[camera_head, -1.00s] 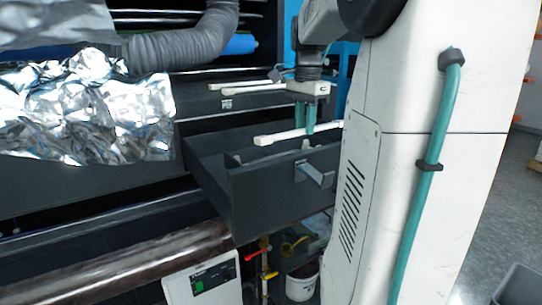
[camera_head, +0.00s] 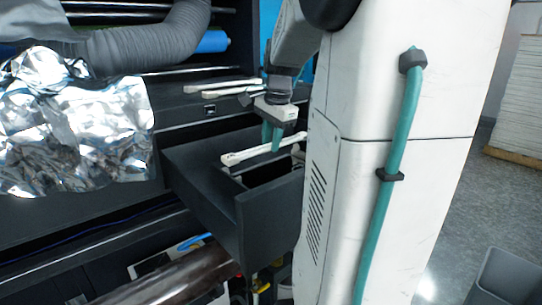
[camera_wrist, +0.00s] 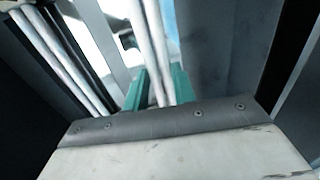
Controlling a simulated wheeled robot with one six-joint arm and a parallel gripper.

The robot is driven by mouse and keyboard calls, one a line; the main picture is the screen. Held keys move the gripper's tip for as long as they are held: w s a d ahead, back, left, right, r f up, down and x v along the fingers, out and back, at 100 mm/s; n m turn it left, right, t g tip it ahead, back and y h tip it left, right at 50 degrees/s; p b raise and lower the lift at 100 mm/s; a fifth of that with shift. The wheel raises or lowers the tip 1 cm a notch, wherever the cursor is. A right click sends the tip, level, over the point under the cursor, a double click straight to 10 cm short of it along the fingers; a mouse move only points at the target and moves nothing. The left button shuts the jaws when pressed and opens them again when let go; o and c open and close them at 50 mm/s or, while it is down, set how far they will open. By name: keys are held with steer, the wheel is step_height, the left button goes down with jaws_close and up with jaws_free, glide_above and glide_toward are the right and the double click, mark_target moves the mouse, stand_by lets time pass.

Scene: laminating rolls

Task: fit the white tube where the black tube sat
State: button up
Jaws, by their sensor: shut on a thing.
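A slim white tube (camera_head: 241,157) with a thicker end is held above the open dark drawer (camera_head: 203,192). My gripper (camera_head: 272,148) has green fingers and is shut on the tube partway along it. The tube's right end runs behind my white body. In the wrist view the tube (camera_wrist: 148,38) passes lengthwise between the green fingers (camera_wrist: 156,88). I cannot make out a black tube or its empty seat for certain.
More white tubes (camera_head: 222,88) lie on the dark ledge behind the drawer. Crumpled foil (camera_head: 75,125) and a grey hose (camera_head: 140,50) are at left. A dark glossy roller (camera_head: 170,278) lies low at front. A grey bin (camera_head: 505,280) stands at lower right, on open floor.

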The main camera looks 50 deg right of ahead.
steer(key=shift+f, duration=2.2)
steer(key=o, duration=1)
steer(key=shift+f, duration=0.1)
step_height(320, 180, up, 12)
steer(key=s, duration=0.2)
steer(key=shift+s+a, duration=0.15)
steer(key=shift+a, duration=0.15)
